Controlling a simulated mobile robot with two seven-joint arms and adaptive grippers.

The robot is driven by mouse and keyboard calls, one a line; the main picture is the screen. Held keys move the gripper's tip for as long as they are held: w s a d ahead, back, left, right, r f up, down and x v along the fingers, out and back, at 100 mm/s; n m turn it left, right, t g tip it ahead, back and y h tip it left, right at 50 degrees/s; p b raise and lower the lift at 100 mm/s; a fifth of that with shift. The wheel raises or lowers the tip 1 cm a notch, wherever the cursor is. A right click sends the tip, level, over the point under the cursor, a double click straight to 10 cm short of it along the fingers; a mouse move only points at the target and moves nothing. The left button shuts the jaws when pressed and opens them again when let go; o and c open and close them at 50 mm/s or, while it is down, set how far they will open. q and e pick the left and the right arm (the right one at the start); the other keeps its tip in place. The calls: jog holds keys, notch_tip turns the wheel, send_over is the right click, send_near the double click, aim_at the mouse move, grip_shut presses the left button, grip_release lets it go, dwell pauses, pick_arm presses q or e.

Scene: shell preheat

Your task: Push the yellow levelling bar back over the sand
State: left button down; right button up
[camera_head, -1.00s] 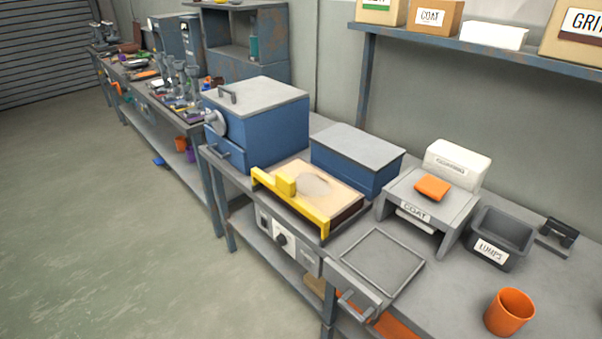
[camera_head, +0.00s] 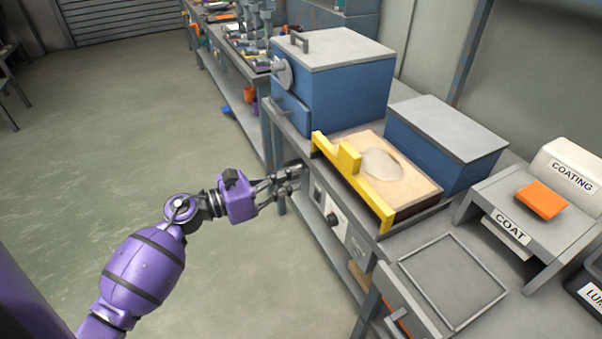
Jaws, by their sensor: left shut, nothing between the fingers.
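The yellow levelling bar (camera_head: 371,193) lies along the near edge of the sand tray, with a raised yellow block (camera_head: 348,157) at its middle. The sand (camera_head: 412,173) fills the shallow tray behind the bar, and a pale greyish oval patch (camera_head: 382,165) shows on its surface. My left gripper (camera_head: 294,179) is shut and empty. It shows in front of the bench's front edge, to the left of the bar and apart from it. My right gripper is not in view.
A blue box with a grey lid and side knob (camera_head: 335,85) stands left of the sand. A lower blue box (camera_head: 440,140) stands behind it. A COAT stand (camera_head: 535,232) with an orange block (camera_head: 541,200) is at right. A flat framed plate (camera_head: 453,280) lies in front.

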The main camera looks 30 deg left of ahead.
aim_at(346, 160)
pick_arm(q)
jog(key=p+x, duration=0.2)
jog(key=x, duration=1)
jog(key=shift+d, duration=0.1)
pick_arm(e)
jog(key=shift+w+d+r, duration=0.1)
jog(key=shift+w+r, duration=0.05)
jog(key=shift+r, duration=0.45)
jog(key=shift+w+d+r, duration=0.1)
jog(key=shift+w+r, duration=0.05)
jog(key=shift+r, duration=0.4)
pick_arm(q)
jog(key=shift+w+d, duration=0.2)
jog(key=shift+w, duration=0.05)
jog(key=b+x, duration=0.2)
jog(key=x, duration=0.4)
jog(key=shift+f, duration=0.15)
jog(key=b+x, duration=0.2)
jog(key=x, duration=0.3)
jog(key=shift+w+d, duration=0.2)
jog(key=shift+w, duration=0.05)
jog(key=shift+w+d, duration=0.25)
jog(key=shift+w, duration=0.1)
jog(key=shift+r, duration=0.25)
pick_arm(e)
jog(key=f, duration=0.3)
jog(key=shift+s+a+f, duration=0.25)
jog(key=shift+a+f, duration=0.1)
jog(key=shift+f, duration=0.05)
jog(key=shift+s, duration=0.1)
